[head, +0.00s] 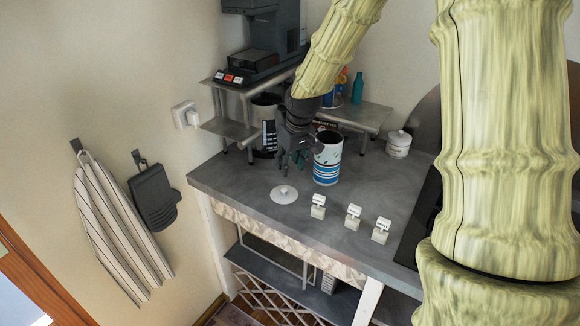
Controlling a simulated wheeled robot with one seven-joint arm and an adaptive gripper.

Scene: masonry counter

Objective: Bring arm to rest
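I cannot tell whether gripper and canister touch. A round white lid with a knob (284,194) lies on the counter in front of the gripper. My arm reaches down from the top of the view and hides part of the shelf behind.
The grey counter (240,182) has several small white label holders (353,217) along its front. A black machine (262,50) stands on a raised shelf (226,128) at the left. A lidded white pot (398,144) stands at the back right. A striped towel (118,225) hangs on the wall.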

